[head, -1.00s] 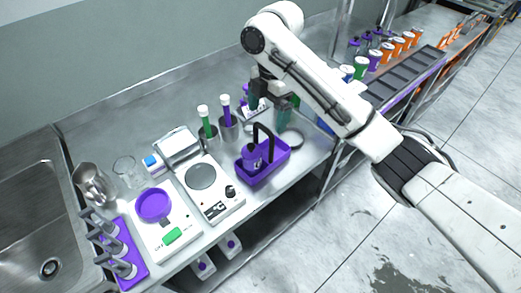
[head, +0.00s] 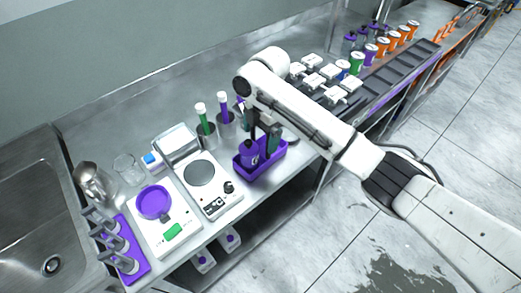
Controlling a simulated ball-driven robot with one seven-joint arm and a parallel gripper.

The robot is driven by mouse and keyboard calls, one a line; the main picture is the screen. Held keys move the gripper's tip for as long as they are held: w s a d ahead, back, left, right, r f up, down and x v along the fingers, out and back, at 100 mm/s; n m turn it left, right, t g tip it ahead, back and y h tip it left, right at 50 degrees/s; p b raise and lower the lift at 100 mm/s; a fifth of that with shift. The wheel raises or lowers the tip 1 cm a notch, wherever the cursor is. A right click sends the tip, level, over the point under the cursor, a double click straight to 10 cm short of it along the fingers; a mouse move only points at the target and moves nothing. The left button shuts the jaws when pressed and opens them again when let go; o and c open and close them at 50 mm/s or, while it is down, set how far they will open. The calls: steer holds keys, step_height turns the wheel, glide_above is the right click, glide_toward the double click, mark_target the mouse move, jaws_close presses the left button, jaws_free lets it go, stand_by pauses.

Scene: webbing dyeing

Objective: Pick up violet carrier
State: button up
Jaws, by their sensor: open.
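The violet carrier (head: 264,170) is an open purple tray with a dark upright handle. It stands on the steel bench right of the hotplate scale, with a violet bottle (head: 249,153) in its left part. My gripper (head: 263,140) is open and low over the carrier, pointing down at its handle. The fingers and arm hide most of the handle, and I cannot tell whether they touch it.
A hotplate scale (head: 212,185) and a scale with a purple dish (head: 154,202) stand to the left. Steel cups with green and violet tubes (head: 224,107) stand close behind the carrier. White-topped items (head: 320,78) and colored jars (head: 370,53) are farther right. The bench's front edge is near.

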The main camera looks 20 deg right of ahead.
steer(key=shift+c, duration=0.2)
steer(key=shift+r, duration=0.1)
steer(key=c, duration=1.5)
